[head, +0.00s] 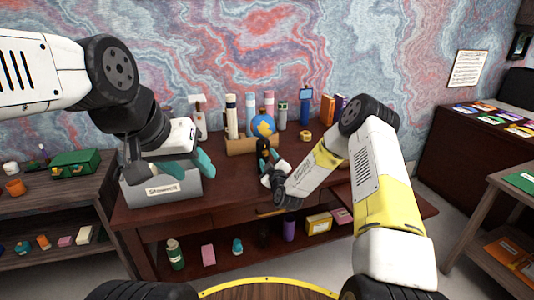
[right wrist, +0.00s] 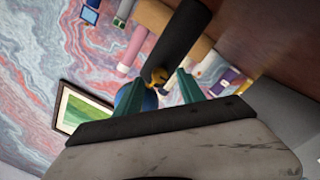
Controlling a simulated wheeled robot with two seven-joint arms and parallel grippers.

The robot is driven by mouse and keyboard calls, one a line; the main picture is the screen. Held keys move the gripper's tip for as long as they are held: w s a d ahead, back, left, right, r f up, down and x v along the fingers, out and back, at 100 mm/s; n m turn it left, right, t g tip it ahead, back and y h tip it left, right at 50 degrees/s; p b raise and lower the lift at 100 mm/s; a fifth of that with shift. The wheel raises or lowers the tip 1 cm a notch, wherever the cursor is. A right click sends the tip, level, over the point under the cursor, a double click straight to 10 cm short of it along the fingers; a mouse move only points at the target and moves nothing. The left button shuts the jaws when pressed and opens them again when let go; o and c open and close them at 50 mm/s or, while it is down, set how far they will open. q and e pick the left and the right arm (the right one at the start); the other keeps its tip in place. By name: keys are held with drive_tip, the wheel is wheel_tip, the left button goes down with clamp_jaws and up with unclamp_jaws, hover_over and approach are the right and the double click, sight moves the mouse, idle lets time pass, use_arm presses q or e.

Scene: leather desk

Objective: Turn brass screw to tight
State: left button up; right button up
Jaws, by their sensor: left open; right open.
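The brass screw (right wrist: 159,76) shows in the right wrist view as a small yellow-brass piece at the near end of a thick dark post (right wrist: 185,35). In the head view the dark post (head: 262,152) stands on the desk; I cannot make out the screw there. My right gripper (head: 268,166) is beside the post. Its two teal fingers (right wrist: 155,88) are open, with the screw between them in the picture; I see no contact. My left gripper (head: 188,168) is open and empty above the grey labelled box at the desk's left.
The grey box (head: 160,192) stands on the dark red desk (head: 225,215). Behind the post are a blue globe (head: 263,126), a tan block (head: 240,146) and several upright tubes. Shelves stand left and right. The desk's front middle is mostly clear.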

drive_tip(key=shift+x, duration=1.05)
clamp_jaws()
drive_tip(key=shift+m, duration=0.4)
drive_tip(key=m, duration=0.3)
drive_tip(key=shift+m, duration=0.4)
drive_tip(key=m, duration=0.4)
drive_tip(key=shift+m, duration=0.3)
drive_tip(key=m, duration=0.8)
drive_tip(key=shift+m, duration=0.3)
